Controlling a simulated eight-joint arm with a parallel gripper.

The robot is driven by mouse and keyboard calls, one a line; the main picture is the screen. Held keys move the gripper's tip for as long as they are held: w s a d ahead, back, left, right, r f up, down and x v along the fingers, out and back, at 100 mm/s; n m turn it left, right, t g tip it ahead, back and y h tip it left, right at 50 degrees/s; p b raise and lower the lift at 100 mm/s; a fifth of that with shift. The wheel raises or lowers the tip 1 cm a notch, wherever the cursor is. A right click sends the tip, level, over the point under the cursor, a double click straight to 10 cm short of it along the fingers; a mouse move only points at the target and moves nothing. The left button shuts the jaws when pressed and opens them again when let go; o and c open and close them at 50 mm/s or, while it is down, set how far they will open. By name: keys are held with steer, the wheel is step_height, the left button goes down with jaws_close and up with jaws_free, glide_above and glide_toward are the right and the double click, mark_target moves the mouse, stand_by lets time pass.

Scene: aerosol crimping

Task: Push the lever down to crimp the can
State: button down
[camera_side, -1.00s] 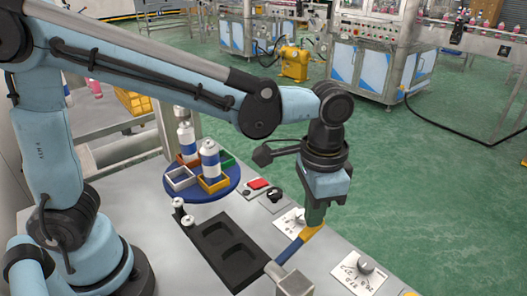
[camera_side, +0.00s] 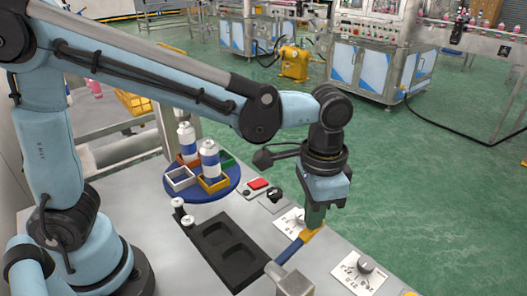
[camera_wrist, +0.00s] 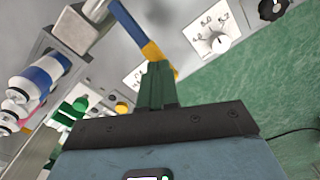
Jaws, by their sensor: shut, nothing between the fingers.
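The lever (camera_side: 288,251) is a blue bar with a yellow end, rising from a grey metal block (camera_side: 294,283) at the front of the bench. My gripper (camera_side: 314,222) is shut and empty, pointing down, with its green fingers at the yellow end of the lever. In the wrist view the fingers (camera_wrist: 157,85) meet the yellow end (camera_wrist: 153,52); I cannot tell whether they press on it. Two white-and-blue cans (camera_side: 210,160) stand at the round blue turntable (camera_side: 205,195). In the wrist view a can (camera_wrist: 38,77) shows at the left.
A black tray with two recesses (camera_side: 230,252) lies left of the lever. Dial panels (camera_side: 364,265) sit on the bench to the right. A red button (camera_side: 258,184) is beside the turntable. Colored bins stand on the turntable.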

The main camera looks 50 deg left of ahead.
mark_target(311, 232)
steer(key=shift+f, duration=2.35)
stand_by(0.3)
steer(key=shift+r, duration=0.1)
stand_by(0.3)
step_height(311, 232, up, 15)
stand_by(1.7)
steer(key=s+a+f+n+t, duration=0.2)
steer(key=a+f+n+t, duration=0.1)
steer(key=a, duration=0.6)
steer(key=s+a+f+n+t, duration=0.2)
steer(key=a+f+n+t, duration=0.1)
steer(key=a, duration=0.6)
step_height(311, 232, down, 2)
steer(key=shift+a+f+t, duration=0.1)
steer(key=shift+a+t, duration=0.15)
steer(key=shift+t, duration=0.35)
